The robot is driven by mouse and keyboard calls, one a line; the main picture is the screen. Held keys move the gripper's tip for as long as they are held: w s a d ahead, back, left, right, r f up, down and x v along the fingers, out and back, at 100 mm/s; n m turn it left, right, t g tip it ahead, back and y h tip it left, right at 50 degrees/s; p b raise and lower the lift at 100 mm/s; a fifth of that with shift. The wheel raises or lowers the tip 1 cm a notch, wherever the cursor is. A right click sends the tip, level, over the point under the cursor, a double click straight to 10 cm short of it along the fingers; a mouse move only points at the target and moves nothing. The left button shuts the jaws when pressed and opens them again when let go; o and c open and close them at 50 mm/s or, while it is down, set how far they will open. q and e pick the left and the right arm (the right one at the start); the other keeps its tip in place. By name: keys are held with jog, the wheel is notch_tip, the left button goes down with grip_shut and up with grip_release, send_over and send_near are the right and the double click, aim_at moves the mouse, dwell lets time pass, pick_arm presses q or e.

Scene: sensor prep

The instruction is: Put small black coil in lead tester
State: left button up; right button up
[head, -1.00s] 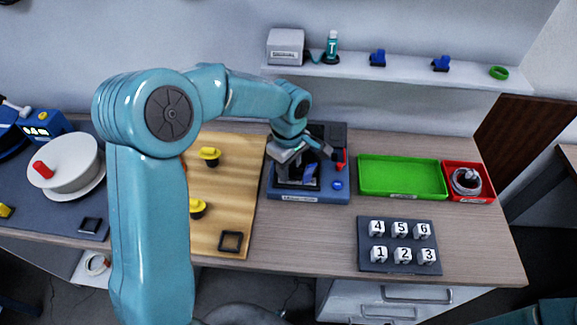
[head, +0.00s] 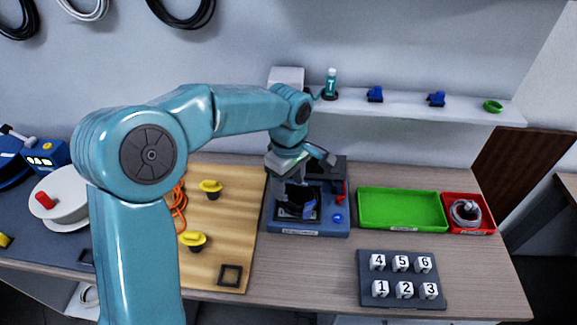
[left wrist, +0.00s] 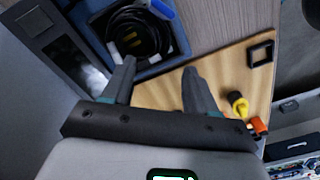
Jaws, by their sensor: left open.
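The lead tester is the blue-based device (head: 288,231) with a black upright back, at the middle of the bench. A black coil (left wrist: 150,42) lies in the tester's recess in the left wrist view, with yellowish ends showing. In the head view the recess is dark and partly covered, so the coil is hard to make out. My left gripper (head: 292,184) is above the tester. In the left wrist view its two dark fingers (left wrist: 160,72) are spread apart with nothing between them. My right gripper is out of view.
Right of the tester are a green tray (head: 400,222), a red bin (head: 484,228) with a grey coil, and a numbered block rack (head: 372,297). A wooden board (head: 225,245) with yellow-topped pegs and an orange cable lies left. A shelf (head: 410,106) runs above.

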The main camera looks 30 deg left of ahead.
pick_arm(q)
notch_tip(320, 180, up, 6)
jog(key=shift+f, duration=0.2)
jog(key=shift+w, duration=0.1)
dwell(0.3)
